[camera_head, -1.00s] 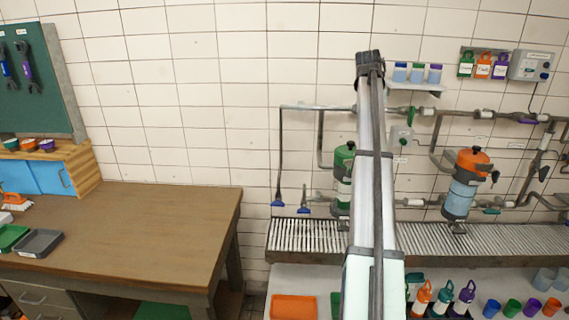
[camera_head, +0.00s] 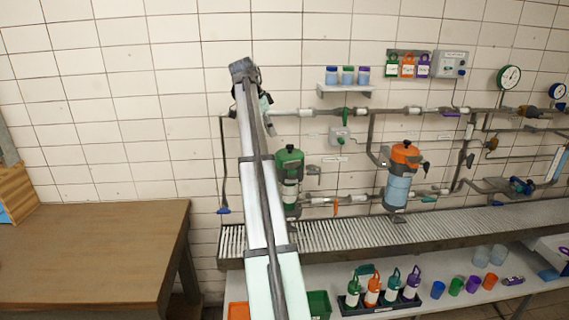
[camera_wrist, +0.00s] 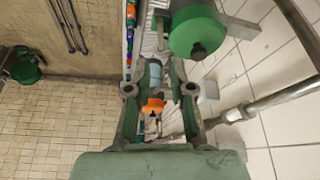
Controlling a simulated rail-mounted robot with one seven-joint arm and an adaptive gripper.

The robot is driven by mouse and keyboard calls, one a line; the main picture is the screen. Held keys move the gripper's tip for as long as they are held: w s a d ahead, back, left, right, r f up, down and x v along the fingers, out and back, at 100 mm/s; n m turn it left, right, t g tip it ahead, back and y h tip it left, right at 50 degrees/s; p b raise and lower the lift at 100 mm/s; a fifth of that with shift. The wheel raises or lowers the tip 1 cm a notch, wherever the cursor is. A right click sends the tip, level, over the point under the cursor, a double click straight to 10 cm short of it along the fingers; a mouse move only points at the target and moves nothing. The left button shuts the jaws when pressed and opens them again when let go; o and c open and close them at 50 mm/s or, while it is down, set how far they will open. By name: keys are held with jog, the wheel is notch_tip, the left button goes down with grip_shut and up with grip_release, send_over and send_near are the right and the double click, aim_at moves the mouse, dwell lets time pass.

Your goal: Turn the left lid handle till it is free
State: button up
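The left canister has a green lid (camera_head: 289,155) with a small black handle (camera_head: 290,148) on top. In the wrist view the round green lid (camera_wrist: 196,28) and its dark handle (camera_wrist: 198,51) lie at the top, right of centre, clear of the fingers. My gripper (camera_wrist: 160,89) is open, its two fingers apart with nothing held between them. In the head view my gripper (camera_head: 265,108) is partly hidden by my arm, above and left of the green lid, and does not appear to touch it.
A second canister with an orange lid (camera_head: 405,154) stands to the right. Grey pipes (camera_head: 297,112) run along the tiled wall above the green lid, with a green valve handle (camera_head: 347,113). A slatted grate (camera_head: 340,232) lies below. A wooden table (camera_head: 95,240) is at left.

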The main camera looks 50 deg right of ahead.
aim_at(286, 163)
jog(key=p+x, duration=0.5)
jog(key=x, duration=1)
jog(key=shift+f, duration=0.4)
grip_shut()
